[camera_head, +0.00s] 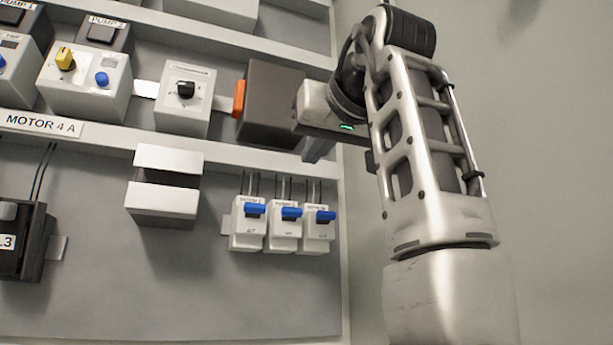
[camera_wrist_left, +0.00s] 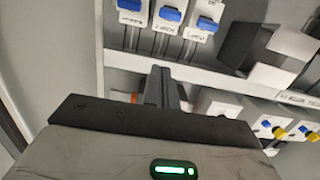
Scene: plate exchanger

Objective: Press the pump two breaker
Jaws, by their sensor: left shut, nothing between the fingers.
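Three white breakers with blue levers sit in a row on the panel: left breaker (camera_head: 248,229), middle breaker (camera_head: 284,232), right breaker (camera_head: 318,233). Their small labels are too blurred to tell which is pump two. In the left wrist view they appear inverted along the top, the middle one (camera_wrist_left: 166,14) between the others. My left gripper (camera_head: 316,152) is shut and empty, above the right breaker in the head view and apart from all three. Its closed fingers also show in the left wrist view (camera_wrist_left: 164,88). My right gripper is in neither view.
A black box with an orange part (camera_head: 239,98) is partly behind my left gripper. A rail (camera_head: 110,138) runs above the breakers. A white block (camera_head: 165,185) stands left of them. A box labelled PUMP 2 (camera_head: 105,33) is at upper left. The panel below the breakers is bare.

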